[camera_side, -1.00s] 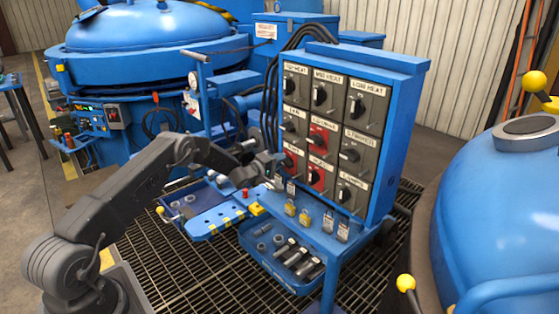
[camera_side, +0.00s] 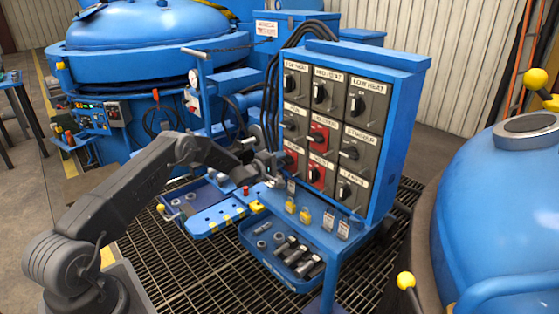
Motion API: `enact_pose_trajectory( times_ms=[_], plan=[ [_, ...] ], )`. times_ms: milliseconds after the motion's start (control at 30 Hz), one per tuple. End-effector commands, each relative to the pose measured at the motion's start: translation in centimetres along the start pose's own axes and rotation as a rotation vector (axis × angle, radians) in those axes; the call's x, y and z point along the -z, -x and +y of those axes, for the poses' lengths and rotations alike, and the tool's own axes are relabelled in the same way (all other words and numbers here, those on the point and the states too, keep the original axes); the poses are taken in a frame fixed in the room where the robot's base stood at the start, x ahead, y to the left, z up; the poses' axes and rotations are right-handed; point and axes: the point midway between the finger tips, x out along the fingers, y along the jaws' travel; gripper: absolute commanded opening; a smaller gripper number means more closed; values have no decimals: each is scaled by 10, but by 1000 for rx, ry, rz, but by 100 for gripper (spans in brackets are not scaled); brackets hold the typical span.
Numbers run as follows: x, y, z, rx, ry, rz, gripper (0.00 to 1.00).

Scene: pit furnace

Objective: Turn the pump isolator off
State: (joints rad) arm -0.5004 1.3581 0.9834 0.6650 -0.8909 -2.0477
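The switch panel (camera_side: 408,130) is a blue cabinet with rows of rotary isolators on grey and red plates.
Padlocks (camera_side: 304,215) and tags stand on the blue ledge below the panel. A blue bin (camera_side: 262,262) with metal parts hangs under it. A blue tray with a yellow-striped edge (camera_side: 226,222) lies left of the ledge. A blue furnace lid (camera_side: 505,215) is close on the right.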

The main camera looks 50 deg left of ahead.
Motion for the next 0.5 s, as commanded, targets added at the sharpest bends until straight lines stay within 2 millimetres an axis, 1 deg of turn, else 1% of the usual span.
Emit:
enact_pose_trajectory(
  times_ms=[33, 167, 200, 500],
  plan=[
    [0, 0, 0, 0, -1, 0, 28],
    [0, 0, 0, 0, -2, 0, 41],
    [0, 0, 0, 0, -2, 0, 43],
    [1, 3, -1, 2, -3, 1, 43]
  ],
)
